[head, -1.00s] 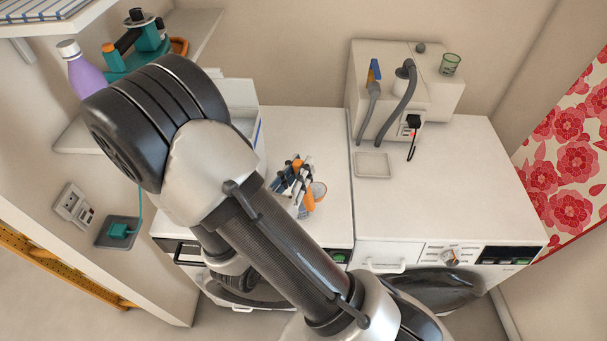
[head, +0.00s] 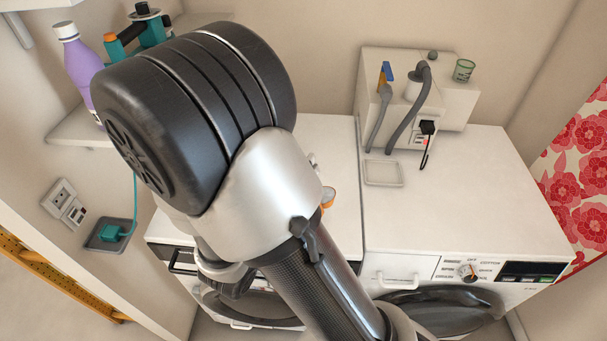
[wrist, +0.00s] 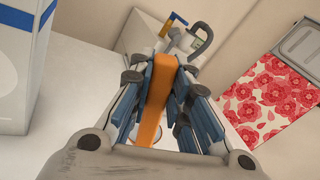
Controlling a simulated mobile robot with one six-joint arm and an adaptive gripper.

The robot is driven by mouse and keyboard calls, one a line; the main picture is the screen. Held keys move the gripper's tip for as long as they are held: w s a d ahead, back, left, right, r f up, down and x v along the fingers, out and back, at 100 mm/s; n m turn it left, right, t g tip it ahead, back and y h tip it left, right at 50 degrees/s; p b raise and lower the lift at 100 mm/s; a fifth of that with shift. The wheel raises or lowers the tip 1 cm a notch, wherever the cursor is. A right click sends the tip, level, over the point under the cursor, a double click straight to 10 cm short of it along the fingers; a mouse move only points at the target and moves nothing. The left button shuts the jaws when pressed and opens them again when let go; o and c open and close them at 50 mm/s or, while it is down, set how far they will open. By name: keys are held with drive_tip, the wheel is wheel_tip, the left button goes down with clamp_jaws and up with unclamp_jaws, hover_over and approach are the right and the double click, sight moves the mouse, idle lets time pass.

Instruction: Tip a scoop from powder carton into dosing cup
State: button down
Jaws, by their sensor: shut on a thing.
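My gripper (wrist: 165,78) is shut on the orange handle (wrist: 158,95) of the scoop, which stands between the blue finger pads in the wrist view. The scoop's bowl is not clearly visible. In the head view my arm hides the gripper; a small round orange-rimmed piece (head: 327,197) shows beside it, and I cannot tell whether it is the scoop bowl or a cup. The powder carton, a white box with a blue band (wrist: 18,75), stands left of the gripper in the wrist view. A small green cup (head: 464,70), possibly the dosing cup, stands on the cream box at the back.
The cream box (head: 440,105) with grey hoses stands on the right white machine (head: 470,185), behind a shallow tray (head: 383,173). A purple bottle (head: 82,62) stands on the left shelf. The right machine's top is mostly clear.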

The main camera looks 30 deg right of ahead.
drive_tip(key=w+a+f+n+p, duration=0.3)
drive_tip(key=w+f+n+p, duration=0.1)
drive_tip(key=n, duration=0.5)
drive_tip(key=w+a+f+n+p, duration=0.3)
drive_tip(key=f+n, duration=0.4)
drive_tip(key=n, duration=0.3)
drive_tip(key=shift+w+f+p, duration=0.25)
drive_tip(key=shift+w+p, duration=0.35)
drive_tip(key=shift+w, duration=0.4)
drive_tip(key=shift+d+r, duration=0.1)
idle(0.7)
